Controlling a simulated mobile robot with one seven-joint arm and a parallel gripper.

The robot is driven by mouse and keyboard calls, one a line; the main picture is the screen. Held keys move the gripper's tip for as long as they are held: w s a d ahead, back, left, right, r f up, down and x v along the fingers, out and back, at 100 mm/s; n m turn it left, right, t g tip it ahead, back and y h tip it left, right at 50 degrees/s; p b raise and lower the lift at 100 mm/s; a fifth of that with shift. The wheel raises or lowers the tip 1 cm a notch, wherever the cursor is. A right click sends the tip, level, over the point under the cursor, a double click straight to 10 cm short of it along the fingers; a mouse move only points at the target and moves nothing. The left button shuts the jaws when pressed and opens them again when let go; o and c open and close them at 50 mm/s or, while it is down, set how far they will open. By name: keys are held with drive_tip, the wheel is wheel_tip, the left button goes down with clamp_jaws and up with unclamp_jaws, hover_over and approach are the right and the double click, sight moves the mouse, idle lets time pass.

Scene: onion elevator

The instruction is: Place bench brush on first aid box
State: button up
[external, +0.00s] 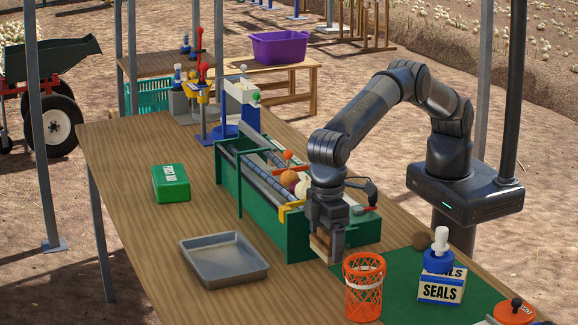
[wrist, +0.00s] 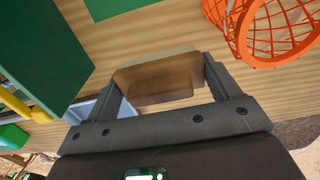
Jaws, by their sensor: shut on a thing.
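The bench brush (wrist: 158,78) is a brown wooden block between the two fingers of my gripper (wrist: 160,88) in the wrist view. My gripper (external: 328,240) is shut on it. In the external view the brush (external: 320,246) shows as a light wooden piece at the fingertips, beside the near end of the green elevator. Its bristles cannot be made out. The first aid box (external: 171,183) is green with white lettering and lies on the table to the left, well apart from my gripper. Its visible top is clear.
The green elevator (external: 248,205), with onions on it, stands between my arm and the box. A grey tray (external: 224,260) lies in front of the box. An orange basket (external: 364,290) and a seals box (external: 441,286) are right of my gripper.

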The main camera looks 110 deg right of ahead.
wheel_tip(320, 180, up, 12)
drive_tip(key=r, duration=0.1)
drive_tip(key=w+d+m, duration=0.1)
drive_tip(key=w+d, duration=0.3)
drive_tip(key=d, duration=0.7)
drive_tip(key=w+d+m, duration=0.2)
drive_tip(key=w+d, duration=0.1)
drive_tip(key=d, duration=0.7)
drive_tip(key=w+d+m, duration=0.1)
drive_tip(key=w+d, duration=0.3)
drive_tip(key=d, duration=0.7)
drive_tip(key=s+d+m, duration=0.3)
drive_tip(key=d, duration=1.6)
drive_tip(key=s+d+m, duration=0.2)
drive_tip(key=s+d, duration=0.1)
drive_tip(key=d, duration=1.5)
hover_over(185, 179)
drive_tip(key=f, duration=1.2)
drive_tip(key=shift+s+d+f, duration=0.15)
drive_tip(key=shift+s+d, duration=0.05)
drive_tip(key=shift+s, duration=0.05)
drive_tip(key=shift+w+a+f, duration=0.25)
drive_tip(key=shift+a, duration=0.05)
drive_tip(key=shift+f, duration=1.95)
